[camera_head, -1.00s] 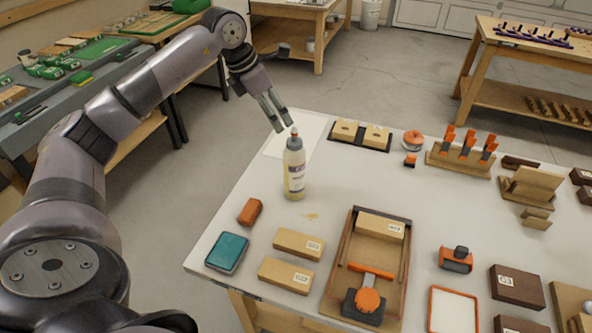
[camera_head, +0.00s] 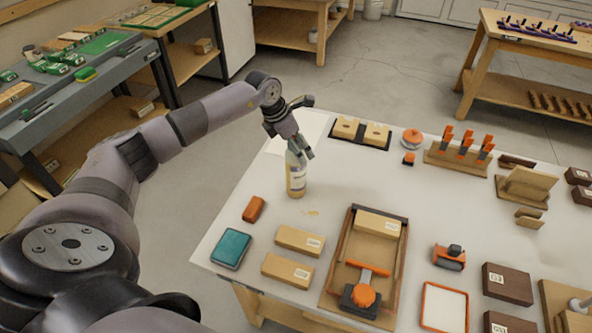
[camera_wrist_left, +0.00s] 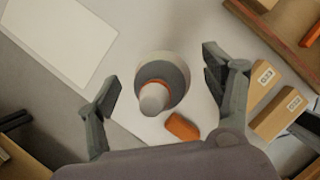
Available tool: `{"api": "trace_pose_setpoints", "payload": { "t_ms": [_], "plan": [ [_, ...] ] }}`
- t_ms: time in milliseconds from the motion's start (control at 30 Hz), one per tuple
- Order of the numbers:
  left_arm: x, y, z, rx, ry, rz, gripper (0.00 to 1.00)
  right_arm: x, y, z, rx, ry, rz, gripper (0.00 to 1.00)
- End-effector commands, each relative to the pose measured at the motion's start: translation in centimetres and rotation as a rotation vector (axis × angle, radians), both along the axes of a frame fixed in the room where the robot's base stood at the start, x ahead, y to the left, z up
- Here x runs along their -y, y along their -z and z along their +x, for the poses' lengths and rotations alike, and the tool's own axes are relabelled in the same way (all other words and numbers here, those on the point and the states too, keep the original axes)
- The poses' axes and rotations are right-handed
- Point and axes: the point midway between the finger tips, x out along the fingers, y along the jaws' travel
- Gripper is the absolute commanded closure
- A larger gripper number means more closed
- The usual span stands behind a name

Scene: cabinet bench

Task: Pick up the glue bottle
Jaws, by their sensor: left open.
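The glue bottle (camera_head: 296,180) stands upright on the white bench top, near its left edge. Its label and pale yellow lower part show in the head view; its top is hidden behind my left gripper (camera_head: 307,154). In the left wrist view the bottle (camera_wrist_left: 160,84) is seen from above, with its grey cap and orange ring between the two fingers of my left gripper (camera_wrist_left: 165,95). The fingers are open, with a gap on each side of the bottle. My right gripper is in neither view.
An orange-brown block (camera_head: 253,209), a teal box (camera_head: 231,249) and two wooden blocks (camera_head: 299,240) lie in front of the bottle. A wooden tray (camera_head: 333,287) with an orange-knobbed tool is to the right. A white sheet (camera_wrist_left: 58,40) lies behind. The bench's left edge is close.

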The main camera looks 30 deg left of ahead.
Motion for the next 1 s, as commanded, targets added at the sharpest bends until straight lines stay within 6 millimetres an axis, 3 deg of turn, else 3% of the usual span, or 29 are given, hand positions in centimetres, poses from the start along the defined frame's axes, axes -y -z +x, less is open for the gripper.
{"api": "trace_pose_setpoints", "payload": {
  "t_ms": [200, 1000],
  "plan": [
    [-0.05, 0.06, 0.01, 0.0, 0.0, 0.001, 0.27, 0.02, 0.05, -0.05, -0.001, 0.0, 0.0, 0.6],
    [-0.09, -0.01, 0.0, 0.0, 0.0, 0.001, 0.8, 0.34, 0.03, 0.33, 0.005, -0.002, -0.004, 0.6]
  ]
}}
